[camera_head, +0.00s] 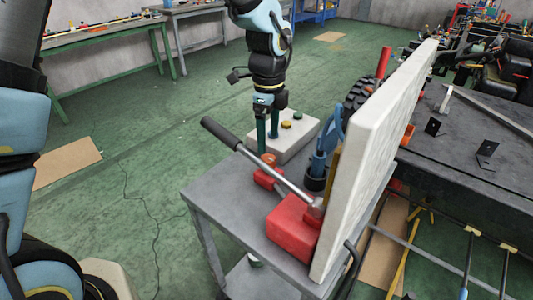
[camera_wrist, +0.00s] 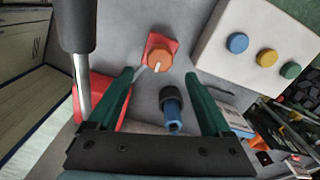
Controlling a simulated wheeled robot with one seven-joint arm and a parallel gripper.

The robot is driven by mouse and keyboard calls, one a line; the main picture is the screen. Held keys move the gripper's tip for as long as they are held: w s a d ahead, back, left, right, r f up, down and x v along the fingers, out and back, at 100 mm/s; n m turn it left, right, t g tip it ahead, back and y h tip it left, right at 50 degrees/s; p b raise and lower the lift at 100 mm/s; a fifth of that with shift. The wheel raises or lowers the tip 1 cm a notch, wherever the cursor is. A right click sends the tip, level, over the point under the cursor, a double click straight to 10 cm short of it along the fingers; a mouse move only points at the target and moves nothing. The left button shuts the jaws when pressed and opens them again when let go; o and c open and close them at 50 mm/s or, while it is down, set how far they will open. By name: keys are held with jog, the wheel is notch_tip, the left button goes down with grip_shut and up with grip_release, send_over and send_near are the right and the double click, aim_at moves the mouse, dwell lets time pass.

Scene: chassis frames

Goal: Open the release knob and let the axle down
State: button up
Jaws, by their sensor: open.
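The release knob (camera_wrist: 158,58), orange with a white mark, sits on a small red base on the grey cart top; its orange top also shows in the head view (camera_head: 268,158). My gripper (camera_wrist: 159,76) is open and empty, its two green fingers pointing at the knob, with the knob between and just beyond the tips. Whether they touch it I cannot tell. In the head view my gripper (camera_head: 268,140) comes down from above the knob. A red jack body (camera_head: 292,226) carries a long lever with a black grip (camera_head: 220,132), which slants up to the left. I cannot make out the axle.
A white box (camera_head: 282,138) with coloured buttons stands behind the knob. A blue tool in a dark cup (camera_head: 316,172) is close on the right. A tall white panel (camera_head: 365,160) borders the cart's right side. The grey cart top (camera_head: 225,192) is bare at left.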

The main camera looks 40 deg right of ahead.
aim_at(268, 158)
notch_tip(268, 158, down, 7)
jog(key=shift+f+p, duration=0.1)
jog(key=shift+p, duration=0.55)
jog(key=shift+c, duration=0.2)
grip_shut()
